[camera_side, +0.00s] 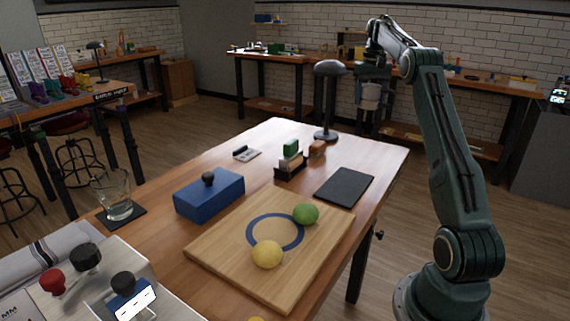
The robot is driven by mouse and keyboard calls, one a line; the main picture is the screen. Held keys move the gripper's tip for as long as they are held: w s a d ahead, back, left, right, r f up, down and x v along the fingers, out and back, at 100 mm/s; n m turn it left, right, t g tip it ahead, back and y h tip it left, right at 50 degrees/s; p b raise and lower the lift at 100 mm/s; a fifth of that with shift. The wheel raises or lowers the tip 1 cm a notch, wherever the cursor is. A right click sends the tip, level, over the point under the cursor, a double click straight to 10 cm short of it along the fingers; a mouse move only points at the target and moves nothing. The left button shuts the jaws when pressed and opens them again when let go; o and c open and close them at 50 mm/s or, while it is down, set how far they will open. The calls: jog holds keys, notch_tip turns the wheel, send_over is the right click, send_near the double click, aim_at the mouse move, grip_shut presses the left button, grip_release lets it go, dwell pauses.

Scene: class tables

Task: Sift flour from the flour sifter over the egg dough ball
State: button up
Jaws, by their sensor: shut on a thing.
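A yellow ball (267,254), which looks like the egg dough ball, sits on the wooden board (215,250), at the front edge of a blue ring (251,229) marked on it. A green ball (306,214) sits on the board at the ring's far right. My gripper (372,76) is raised high at the upper right, far from the yellow ball. It is shut on a pale grey cylindrical vessel, which looks like the flour sifter (370,96). The sifter hangs roughly upright in the air, beyond the table's right edge in the picture. No falling flour shows.
A blue box (200,201) with a black knob stands left of the board. A dark slab (344,186) lies behind the board. A dark lamp (327,130) and a small block holder (290,169) stand farther back. A glass (117,202) stands at the left.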

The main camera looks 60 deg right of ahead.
jog(key=shift+w, duration=0.1)
dwell(0.5)
jog(key=w+a+n, duration=0.2)
jog(key=w+a, duration=0.2)
jog(key=a, duration=0.5)
jog(key=w+a+n, duration=0.2)
jog(key=w+a, duration=0.2)
jog(key=a, duration=0.5)
jog(key=w+a+n, duration=0.1)
jog(key=w+a, duration=0.3)
jog(key=a, duration=0.5)
jog(key=s+a+f+n, duration=0.2)
jog(key=s+a, duration=0.2)
jog(key=a, duration=0.5)
jog(key=s+a+f+n, duration=0.2)
jog(key=s+a, duration=0.2)
jog(key=a, duration=0.5)
jog(key=s+a+f+n, duration=0.2)
jog(key=s+a+n, duration=0.1)
jog(key=a, duration=0.7)
jog(key=shift+s, duration=0.9)
jog(key=shift+f, duration=0.1)
jog(key=shift+f, duration=1.3)
